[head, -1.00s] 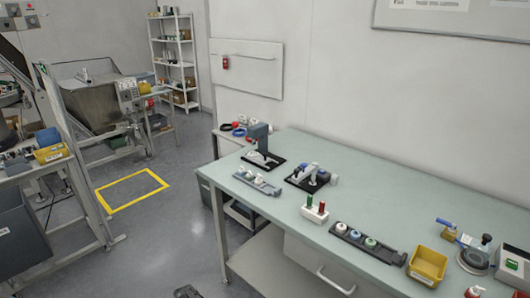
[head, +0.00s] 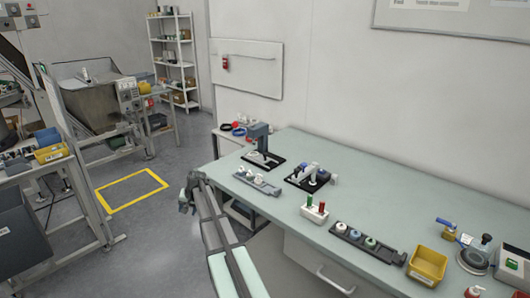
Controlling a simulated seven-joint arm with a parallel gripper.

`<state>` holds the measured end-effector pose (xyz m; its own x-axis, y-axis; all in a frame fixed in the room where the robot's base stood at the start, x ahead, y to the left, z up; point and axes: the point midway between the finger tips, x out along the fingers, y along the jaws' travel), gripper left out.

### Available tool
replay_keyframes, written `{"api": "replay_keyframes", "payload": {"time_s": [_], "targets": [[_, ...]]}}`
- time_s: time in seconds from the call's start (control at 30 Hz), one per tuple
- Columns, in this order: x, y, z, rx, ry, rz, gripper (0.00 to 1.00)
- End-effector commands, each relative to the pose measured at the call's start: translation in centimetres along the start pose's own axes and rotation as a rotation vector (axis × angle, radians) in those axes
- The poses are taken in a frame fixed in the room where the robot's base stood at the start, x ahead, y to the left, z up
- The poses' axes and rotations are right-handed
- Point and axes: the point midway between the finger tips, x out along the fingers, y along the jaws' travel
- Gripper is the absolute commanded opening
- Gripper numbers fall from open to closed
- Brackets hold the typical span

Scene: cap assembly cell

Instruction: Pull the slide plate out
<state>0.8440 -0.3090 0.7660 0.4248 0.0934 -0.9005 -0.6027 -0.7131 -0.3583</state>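Two long plates on the table could be the slide plate. A light grey one (head: 270,188) with white round parts on it lies near the left front edge, in front of a grey upright press (head: 260,135) on a black base. A dark one (head: 391,256) with several round parts, white, green and blue, lies further right along the front edge. I cannot tell which is meant. My gripper (head: 186,200) is beyond the table's left end, off the tabletop and apart from both plates. Its fingers are too small to read as open or shut.
A second clamp fixture (head: 310,178) stands right of the press. A white block with red and green pegs (head: 315,211), a yellow bin (head: 427,265) and a round device (head: 474,261) stand along the table (head: 400,190). The back middle of the tabletop is clear.

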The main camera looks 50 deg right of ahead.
Motion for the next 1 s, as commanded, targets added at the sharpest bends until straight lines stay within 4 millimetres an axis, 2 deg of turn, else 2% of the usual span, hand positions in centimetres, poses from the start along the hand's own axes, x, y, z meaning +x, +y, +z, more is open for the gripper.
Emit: {"api": "replay_keyframes", "payload": {"time_s": [0.03, 0.1, 0.27, 0.33, 0.4, 0.47, 0.57, 0.7, 0.8, 0.9, 1.0], "targets": [[-1.8, -0.3, -2.8, 0.017, 0.032, -0.015, 0.5], [-4.1, -0.7, -5.6, 0.036, 0.067, -0.032, 0.5], [-9.0, -1.1, -10.8, 0.072, 0.136, -0.067, 0.5], [-11.2, -0.8, -12.8, 0.083, 0.162, -0.071, 0.5], [-13.5, 0.3, -14.5, 0.084, 0.181, -0.054, 0.5], [-15.6, 2.1, -15.9, 0.078, 0.19, -0.019, 0.5], [-19.6, 6.2, -17.9, 0.063, 0.195, 0.067, 0.5], [-25.9, 12.4, -20.1, 0.052, 0.191, 0.203, 0.5], [-30.2, 16.4, -21.0, 0.053, 0.182, 0.29, 0.5], [-33.5, 19.3, -21.4, 0.058, 0.172, 0.354, 0.5], [-35.5, 20.9, -21.5, 0.063, 0.164, 0.392, 0.5]]}}
